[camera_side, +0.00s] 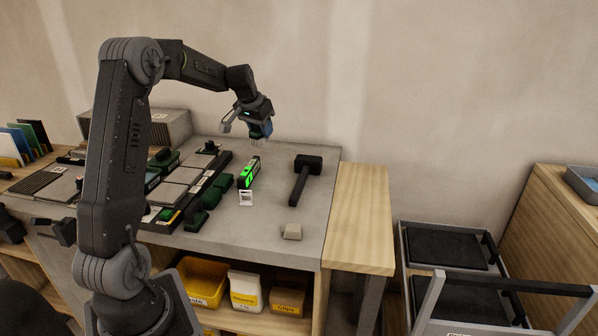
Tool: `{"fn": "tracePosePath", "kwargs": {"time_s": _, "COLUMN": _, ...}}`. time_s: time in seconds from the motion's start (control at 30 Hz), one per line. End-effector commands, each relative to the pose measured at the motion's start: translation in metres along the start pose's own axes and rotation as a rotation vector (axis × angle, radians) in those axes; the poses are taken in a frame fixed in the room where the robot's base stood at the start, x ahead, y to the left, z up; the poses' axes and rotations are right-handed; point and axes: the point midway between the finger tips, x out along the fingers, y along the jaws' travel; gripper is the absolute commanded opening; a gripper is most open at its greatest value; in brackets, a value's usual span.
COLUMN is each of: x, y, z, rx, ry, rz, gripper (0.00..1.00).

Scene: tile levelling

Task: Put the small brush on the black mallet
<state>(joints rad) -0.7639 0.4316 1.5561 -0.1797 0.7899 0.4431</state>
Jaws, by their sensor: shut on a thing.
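The black mallet (302,178) lies on the grey worktop, right of centre, with its head toward the back and its handle pointing to the front. My gripper (260,131) is above the back of the worktop, to the left of the mallet and higher than it. It is shut on a small blue thing with pale bristles at its lower end, which looks like the small brush (259,142). The jaws partly hide the brush. The brush is clear of the mallet.
A green-lit level (249,173) stands below my gripper, with a small white card (246,198) in front. A beige block (292,232) lies near the front edge. Tiles and dark green tools (197,218) crowd the left. The worktop around the mallet is clear.

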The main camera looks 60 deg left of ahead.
Motion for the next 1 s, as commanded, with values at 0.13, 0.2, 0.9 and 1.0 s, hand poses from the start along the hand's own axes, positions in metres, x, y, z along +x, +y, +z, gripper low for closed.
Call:
{"fn": "tracePosePath", "kwargs": {"time_s": 0.13, "x": 0.004, "y": 0.022, "z": -0.002, "rx": 0.034, "ry": 0.0, "rz": 0.014, "gripper": 0.01}}
{"fn": "tracePosePath", "kwargs": {"time_s": 0.2, "x": 0.014, "y": 0.033, "z": -0.004, "rx": 0.037, "ry": -0.002, "rz": 0.016, "gripper": 0.01}}
{"fn": "tracePosePath", "kwargs": {"time_s": 0.9, "x": 0.092, "y": 0.112, "z": -0.024, "rx": 0.029, "ry": -0.001, "rz": 0.012, "gripper": 0.01}}
{"fn": "tracePosePath", "kwargs": {"time_s": 1.0, "x": 0.105, "y": 0.112, "z": -0.018, "rx": 0.029, "ry": -0.003, "rz": 0.013, "gripper": 0.01}}
